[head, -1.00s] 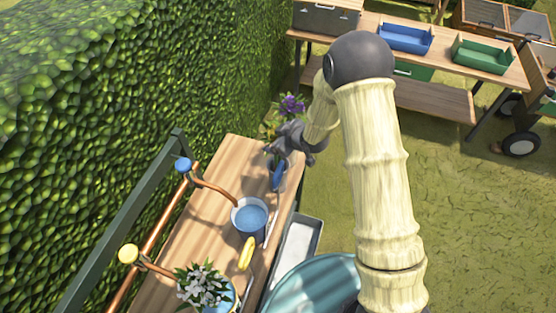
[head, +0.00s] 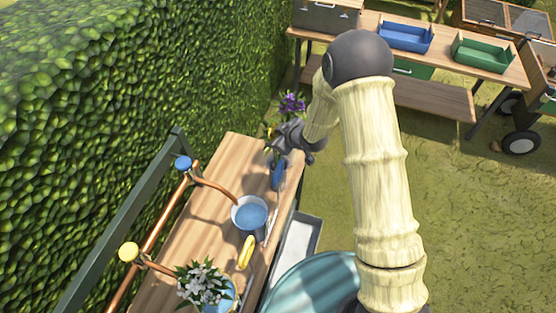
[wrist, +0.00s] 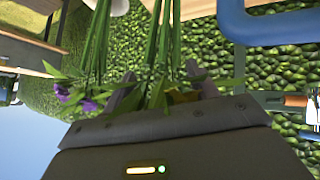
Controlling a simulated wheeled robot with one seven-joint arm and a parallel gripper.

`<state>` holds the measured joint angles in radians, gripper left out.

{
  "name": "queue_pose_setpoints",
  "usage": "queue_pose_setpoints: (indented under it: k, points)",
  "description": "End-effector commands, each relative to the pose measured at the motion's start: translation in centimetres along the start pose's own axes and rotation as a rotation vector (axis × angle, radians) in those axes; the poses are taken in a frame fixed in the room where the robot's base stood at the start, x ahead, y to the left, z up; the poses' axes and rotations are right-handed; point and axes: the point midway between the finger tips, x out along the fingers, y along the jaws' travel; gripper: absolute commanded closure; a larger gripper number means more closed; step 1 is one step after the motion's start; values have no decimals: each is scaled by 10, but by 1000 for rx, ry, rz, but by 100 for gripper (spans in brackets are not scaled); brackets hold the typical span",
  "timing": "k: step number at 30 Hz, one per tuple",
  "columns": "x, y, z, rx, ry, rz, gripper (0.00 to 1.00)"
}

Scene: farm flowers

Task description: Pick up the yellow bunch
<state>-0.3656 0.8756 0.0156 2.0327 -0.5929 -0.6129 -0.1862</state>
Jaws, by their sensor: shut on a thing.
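My gripper (wrist: 165,95) is at the far end of the wooden bench. In the wrist view its fingers are on either side of a group of green stems (wrist: 165,40), with a little yellow bloom (wrist: 184,97) at them; I take this as the yellow bunch, and the gripper is shut on it. Its bloom is mostly hidden behind the gripper body. A purple bunch (wrist: 75,95) has its stems beside the left finger, outside the grip. In the head view the purple flowers (head: 292,103) show above the gripper, and a blue container (head: 278,174) stands just below it.
Copper pipes with taps (head: 184,163) and a hedge (head: 130,100) line the left. Another table with blue (head: 405,37) and green trays (head: 481,56) stands behind.

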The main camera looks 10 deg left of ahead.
Motion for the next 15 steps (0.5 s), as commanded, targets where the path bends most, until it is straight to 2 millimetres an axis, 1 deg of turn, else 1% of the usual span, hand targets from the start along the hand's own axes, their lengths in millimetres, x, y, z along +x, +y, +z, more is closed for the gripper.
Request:
queue_pose_setpoints:
  k: [10,15]
  points:
    - [-1,1,-2,0,2,1,100]
    - [-9,4,-11,0,4,2,100]
